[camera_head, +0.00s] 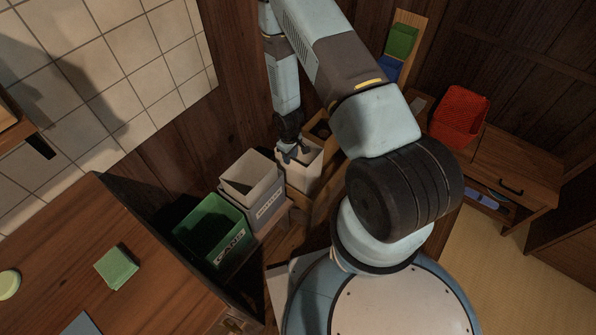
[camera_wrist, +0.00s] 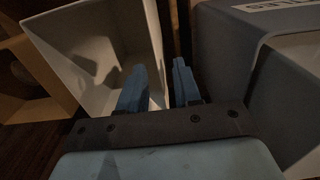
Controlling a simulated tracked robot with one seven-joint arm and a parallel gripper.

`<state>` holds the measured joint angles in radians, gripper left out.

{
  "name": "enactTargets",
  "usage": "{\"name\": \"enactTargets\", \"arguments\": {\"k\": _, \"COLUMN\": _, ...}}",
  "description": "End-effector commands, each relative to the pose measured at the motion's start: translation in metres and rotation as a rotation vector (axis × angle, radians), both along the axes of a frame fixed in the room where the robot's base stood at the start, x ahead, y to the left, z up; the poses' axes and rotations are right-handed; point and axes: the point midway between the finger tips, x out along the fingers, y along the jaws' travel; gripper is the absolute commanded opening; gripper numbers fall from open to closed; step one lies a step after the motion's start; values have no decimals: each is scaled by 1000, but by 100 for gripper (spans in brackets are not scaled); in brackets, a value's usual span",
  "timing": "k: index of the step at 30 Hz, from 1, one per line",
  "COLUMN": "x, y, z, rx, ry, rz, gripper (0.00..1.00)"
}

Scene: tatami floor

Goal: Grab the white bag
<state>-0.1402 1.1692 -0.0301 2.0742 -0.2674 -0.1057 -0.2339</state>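The white bag (camera_head: 303,172) is a stiff, open-topped, box-like thing standing past the grey bin in the head view. It fills the upper left of the wrist view (camera_wrist: 85,45), with its inside showing. My gripper (camera_head: 291,156) is at the bag's top edge. In the wrist view my gripper (camera_wrist: 160,80) has its two blue fingers apart. The left finger is in front of the bag's inside, and the right finger is just outside its right wall. That wall runs between the fingers, and I see no clear contact with it.
A grey labelled bin (camera_head: 252,181) stands close beside the bag, and a green bin marked CANS (camera_head: 213,229) is left of it. A wooden box (camera_head: 320,128) is behind the bag. A wooden counter (camera_head: 150,285) is at lower left. A red basket (camera_head: 459,115) sits at right.

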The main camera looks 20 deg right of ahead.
Motion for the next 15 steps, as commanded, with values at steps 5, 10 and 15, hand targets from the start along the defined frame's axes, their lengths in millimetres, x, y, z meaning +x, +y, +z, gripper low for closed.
{"name": "enactTargets", "arguments": {"k": 5, "x": 0, "y": 0, "z": -22, "rx": -1, "ry": 1, "rz": 0, "gripper": 33}}
{"name": "enactTargets", "arguments": {"k": 10, "x": 0, "y": 0, "z": -31, "rx": 0, "ry": 0, "rz": 0, "gripper": 33}}
{"name": "enactTargets", "arguments": {"k": 15, "x": 0, "y": 0, "z": -31, "rx": 0, "ry": 0, "rz": -1, "gripper": 33}}
